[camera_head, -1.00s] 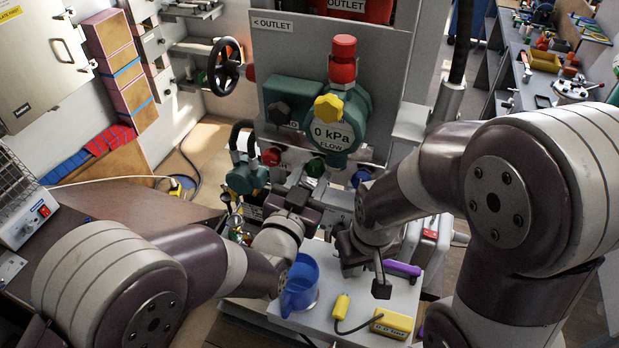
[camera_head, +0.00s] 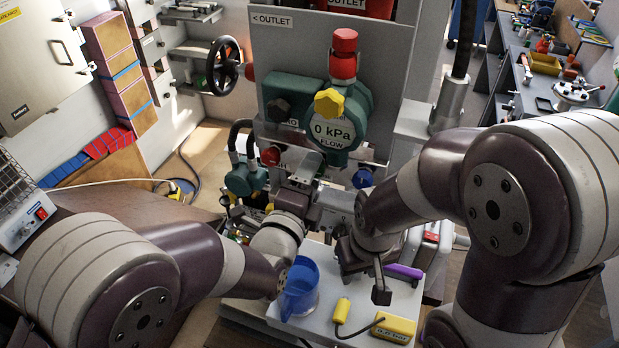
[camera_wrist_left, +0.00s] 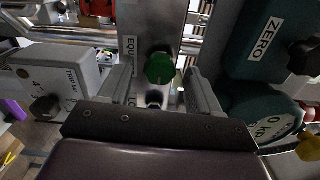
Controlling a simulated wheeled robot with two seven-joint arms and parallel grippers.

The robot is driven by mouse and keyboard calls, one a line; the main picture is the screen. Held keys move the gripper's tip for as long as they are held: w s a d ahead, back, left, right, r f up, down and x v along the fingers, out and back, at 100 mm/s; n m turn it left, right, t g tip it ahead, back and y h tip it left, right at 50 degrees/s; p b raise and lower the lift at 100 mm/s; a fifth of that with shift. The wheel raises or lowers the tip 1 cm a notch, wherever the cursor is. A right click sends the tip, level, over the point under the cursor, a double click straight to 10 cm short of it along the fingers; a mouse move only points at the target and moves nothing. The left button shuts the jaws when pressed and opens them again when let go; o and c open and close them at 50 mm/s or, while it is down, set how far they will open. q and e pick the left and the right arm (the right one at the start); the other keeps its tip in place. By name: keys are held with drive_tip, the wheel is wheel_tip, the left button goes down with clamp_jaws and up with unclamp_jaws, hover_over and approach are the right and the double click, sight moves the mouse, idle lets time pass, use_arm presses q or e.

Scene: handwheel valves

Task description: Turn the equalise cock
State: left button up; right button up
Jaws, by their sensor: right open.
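The equalise cock's green knob (camera_wrist_left: 160,68) shows in the left wrist view, beside a partly hidden label starting "EQU". My left gripper (camera_wrist_left: 158,88) is open, with one finger on each side of the knob's line and visible gaps to both. Whether the fingertips reach around the knob or stop short of it, I cannot tell. In the head view my left gripper (camera_head: 307,166) hides the green knob. My right gripper (camera_head: 364,282) is open and empty above the grey bench top, beside the purple object.
The gauge body (camera_head: 338,128) with a yellow knob (camera_head: 328,103) stands just above my left gripper. A red knob (camera_head: 270,156) and a blue knob (camera_head: 362,178) flank it. A blue mug (camera_head: 300,290) and a yellow box (camera_head: 395,328) are on the bench top.

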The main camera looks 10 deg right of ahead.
use_arm(q)
drive_tip(key=v, duration=0.6)
idle(0.3)
